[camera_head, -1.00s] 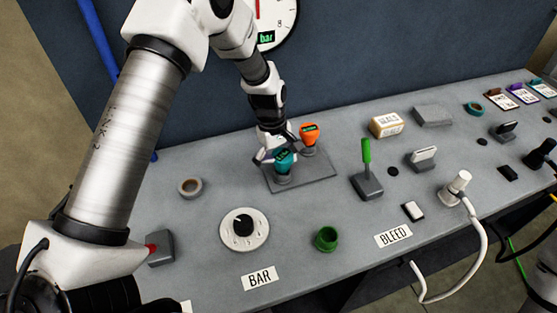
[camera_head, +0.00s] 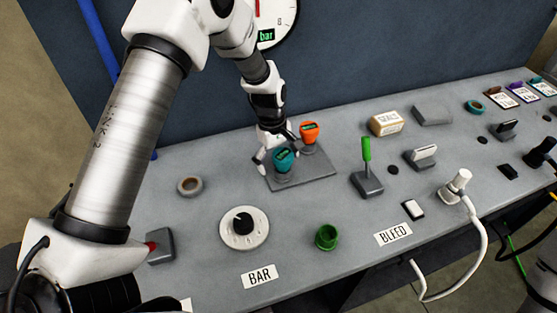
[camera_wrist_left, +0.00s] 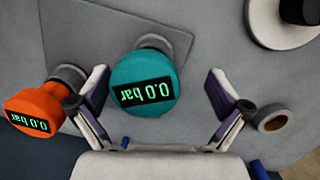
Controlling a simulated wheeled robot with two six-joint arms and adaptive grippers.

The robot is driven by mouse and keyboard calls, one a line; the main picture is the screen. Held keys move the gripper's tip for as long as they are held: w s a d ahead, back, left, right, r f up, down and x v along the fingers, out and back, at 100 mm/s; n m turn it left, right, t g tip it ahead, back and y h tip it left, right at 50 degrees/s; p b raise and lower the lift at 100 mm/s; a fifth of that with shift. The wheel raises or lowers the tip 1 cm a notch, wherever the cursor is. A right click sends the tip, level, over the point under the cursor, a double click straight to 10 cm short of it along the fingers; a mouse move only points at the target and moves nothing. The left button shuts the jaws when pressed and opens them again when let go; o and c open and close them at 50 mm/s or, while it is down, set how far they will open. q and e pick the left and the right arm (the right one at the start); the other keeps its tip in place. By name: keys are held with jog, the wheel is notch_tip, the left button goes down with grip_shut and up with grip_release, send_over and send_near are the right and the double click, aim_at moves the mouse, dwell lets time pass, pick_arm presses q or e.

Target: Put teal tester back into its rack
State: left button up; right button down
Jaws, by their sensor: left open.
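The teal tester (camera_head: 284,159) stands upright at the left part of the grey rack plate (camera_head: 318,181), its base in a socket there. Its display reads 0.0 bar in the left wrist view (camera_wrist_left: 143,85). An orange tester (camera_head: 310,132) stands behind it on the same rack and also shows in the left wrist view (camera_wrist_left: 33,111). My left gripper (camera_head: 268,157) is open, just behind and left of the teal tester. In the left wrist view its fingers (camera_wrist_left: 157,97) are spread on both sides of the teal tester, with gaps visible. My right gripper is not in view.
A tape roll (camera_head: 190,187) and a dial (camera_head: 244,228) are left and in front of the rack. A green-handled lever (camera_head: 367,172) stands to the right. Bench space just before the rack is clear.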

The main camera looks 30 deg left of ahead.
pick_arm(q)
jog(key=r, duration=0.4)
jog(key=a+r, duration=0.1)
jog(key=r, duration=0.6)
jog(key=shift+w+a+r, duration=0.3)
jog(key=shift+a+r, duration=0.1)
